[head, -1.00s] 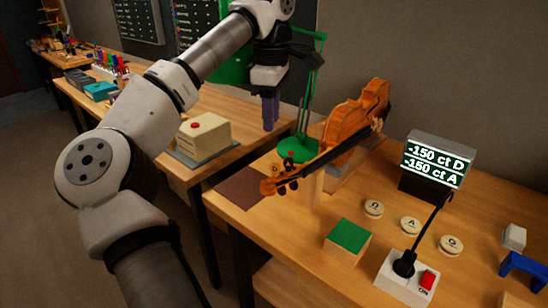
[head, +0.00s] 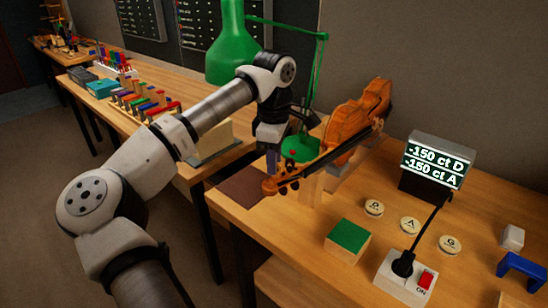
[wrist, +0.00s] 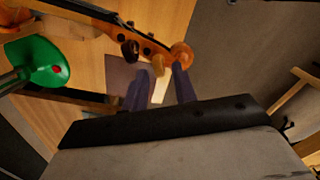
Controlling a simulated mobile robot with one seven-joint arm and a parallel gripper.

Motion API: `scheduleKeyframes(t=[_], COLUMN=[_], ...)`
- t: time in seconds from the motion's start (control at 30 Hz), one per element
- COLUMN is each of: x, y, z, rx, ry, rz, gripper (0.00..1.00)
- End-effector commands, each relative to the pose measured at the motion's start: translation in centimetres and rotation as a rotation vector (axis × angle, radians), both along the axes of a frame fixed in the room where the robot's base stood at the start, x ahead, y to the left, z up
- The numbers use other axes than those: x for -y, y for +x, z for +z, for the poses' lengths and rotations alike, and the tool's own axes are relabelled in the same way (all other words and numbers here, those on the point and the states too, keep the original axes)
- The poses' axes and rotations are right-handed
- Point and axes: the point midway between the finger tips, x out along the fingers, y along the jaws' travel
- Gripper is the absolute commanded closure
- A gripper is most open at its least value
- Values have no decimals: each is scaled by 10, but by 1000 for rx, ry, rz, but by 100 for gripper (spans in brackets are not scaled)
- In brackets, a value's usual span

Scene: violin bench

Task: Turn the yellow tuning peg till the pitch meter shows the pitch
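The violin (head: 350,120) rests on a wooden support on the bench, its scroll (head: 268,187) toward the left. My gripper (head: 271,160) is at the pegbox, pointing down, its blue-purple fingers close to the scroll. In the wrist view the fingers (wrist: 160,85) are apart, with a tan-yellow peg (wrist: 158,65) showing in the gap between their tips; I cannot see contact. A darker brown peg (wrist: 130,49) is beside it. The yellow peg is hidden by my gripper in the head view. The pitch meter (head: 438,160) reads "-150 ct D" and "-150 ct A".
A green lamp (head: 300,148) stands right behind my gripper. Round buttons marked D (head: 374,208), A (head: 410,226) and G (head: 450,245), a green-topped block (head: 348,236) and a red switch (head: 426,280) are on the bench to the right.

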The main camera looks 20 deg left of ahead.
Motion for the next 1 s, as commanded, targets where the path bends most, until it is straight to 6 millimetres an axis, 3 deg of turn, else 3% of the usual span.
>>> scheduleKeyframes(t=[0.03, 0.2, 0.57, 1.0], x=[0, 0, 0, 0], y=[0, 0, 0, -2], z=[0, 0, 0, -1], rx=[0, 0, 0, 1], ry=[0, 0, 0, 1], rz=[0, 0, 30, 320], gripper=[79, 100, 100, 100])
